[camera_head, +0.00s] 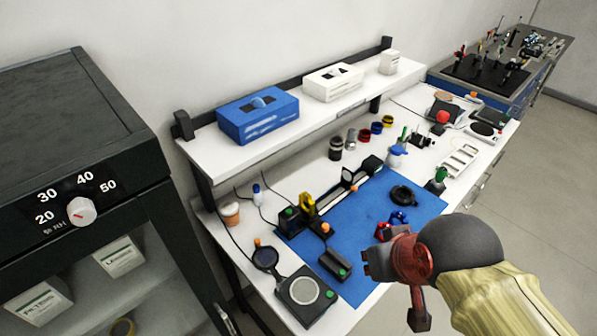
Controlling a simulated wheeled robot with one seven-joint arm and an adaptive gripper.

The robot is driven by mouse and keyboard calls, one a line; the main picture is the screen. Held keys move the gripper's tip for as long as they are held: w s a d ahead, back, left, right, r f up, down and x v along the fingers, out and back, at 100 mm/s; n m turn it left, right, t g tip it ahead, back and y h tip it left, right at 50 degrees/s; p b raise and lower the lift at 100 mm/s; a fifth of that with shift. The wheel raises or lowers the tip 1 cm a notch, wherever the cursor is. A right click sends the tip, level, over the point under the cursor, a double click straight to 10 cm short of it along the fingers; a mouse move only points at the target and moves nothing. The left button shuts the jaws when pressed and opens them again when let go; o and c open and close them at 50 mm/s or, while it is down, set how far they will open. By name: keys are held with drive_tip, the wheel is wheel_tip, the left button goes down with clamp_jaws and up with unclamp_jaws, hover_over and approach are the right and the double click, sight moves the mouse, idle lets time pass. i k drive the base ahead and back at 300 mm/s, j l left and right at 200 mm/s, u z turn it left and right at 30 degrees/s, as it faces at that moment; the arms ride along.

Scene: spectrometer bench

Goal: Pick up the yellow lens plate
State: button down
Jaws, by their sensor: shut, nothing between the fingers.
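A yellow upright piece (307,204), which looks like the yellow lens plate, stands among small dark devices at the left end of the blue mat (365,222). Its lower part is partly hidden. My gripper (374,261) is above the front right part of the mat, to the right of the yellow piece and well apart from it. It is shut and empty. My arm comes in from the lower right and hides the mat's front right corner.
A black box (334,264) and a device with a round plate (305,291) are at the bench's front left. Small blue parts (400,217) and a black ring (403,194) lie behind my gripper. A shelf (290,115) overhangs the back. A dark cabinet (75,150) stands left.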

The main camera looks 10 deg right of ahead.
sight(305, 203)
drive_tip(key=i+l, duration=0.1)
drive_tip(key=l, duration=0.15)
drive_tip(key=i+l, duration=0.1)
drive_tip(key=l, duration=0.15)
drive_tip(key=i+l+u, duration=0.1)
drive_tip(key=l+u, duration=0.5)
drive_tip(key=u, duration=0.15)
drive_tip(key=l+u, duration=0.4)
drive_tip(key=u, duration=0.5)
drive_tip(key=i, duration=0.05)
